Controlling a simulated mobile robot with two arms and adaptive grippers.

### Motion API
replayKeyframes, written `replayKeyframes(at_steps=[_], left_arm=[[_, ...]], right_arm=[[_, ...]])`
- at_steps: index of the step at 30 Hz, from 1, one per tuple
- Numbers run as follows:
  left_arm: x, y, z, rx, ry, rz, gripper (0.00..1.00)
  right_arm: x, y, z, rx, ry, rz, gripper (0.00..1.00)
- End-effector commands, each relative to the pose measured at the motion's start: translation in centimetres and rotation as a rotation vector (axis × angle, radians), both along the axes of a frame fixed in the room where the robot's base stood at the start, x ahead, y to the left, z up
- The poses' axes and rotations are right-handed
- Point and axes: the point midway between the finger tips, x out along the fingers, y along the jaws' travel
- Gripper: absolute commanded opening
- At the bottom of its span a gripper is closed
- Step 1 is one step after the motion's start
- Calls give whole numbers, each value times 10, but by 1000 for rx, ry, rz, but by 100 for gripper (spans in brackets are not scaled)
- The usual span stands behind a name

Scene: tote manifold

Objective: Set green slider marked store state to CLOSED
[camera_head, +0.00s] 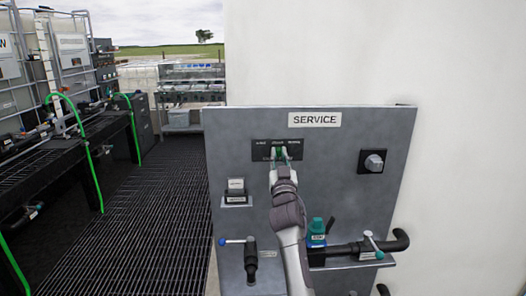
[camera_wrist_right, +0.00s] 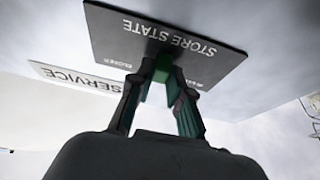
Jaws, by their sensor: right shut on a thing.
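The green slider (camera_wrist_right: 162,70) sits on a dark plate marked STORE STATE (camera_wrist_right: 110,32), which I see upside down in the right wrist view. In the head view the plate (camera_head: 259,150) is on the grey panel, below the SERVICE label. My right gripper (camera_wrist_right: 160,88) reaches up to the plate with its fingertips closed around the slider. It also shows in the head view (camera_head: 281,158), near the middle of the plate, and hides most of the slider. The small position words are too blurred to read surely. My left gripper is not in view.
The grey panel (camera_head: 330,190) also bears a knob (camera_head: 374,161) at right, a white-and-black switch (camera_head: 236,190) at left, a blue-handled valve (camera_head: 250,250) and a teal valve (camera_head: 316,232) with a dark pipe. Dark grating floor (camera_head: 150,220) lies open at left.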

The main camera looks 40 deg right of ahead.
Motion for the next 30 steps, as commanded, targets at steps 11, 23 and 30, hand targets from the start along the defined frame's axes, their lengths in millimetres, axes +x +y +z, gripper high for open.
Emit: replayKeyframes(at_steps=[11, 23, 30], left_arm=[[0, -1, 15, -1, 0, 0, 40], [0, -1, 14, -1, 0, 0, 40], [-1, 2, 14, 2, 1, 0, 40]], right_arm=[[-27, -45, -1, 2, 3, -2, 0], [-27, -45, -1, 1, 3, -2, 44], [-27, -44, 0, 1, 2, -1, 44]])
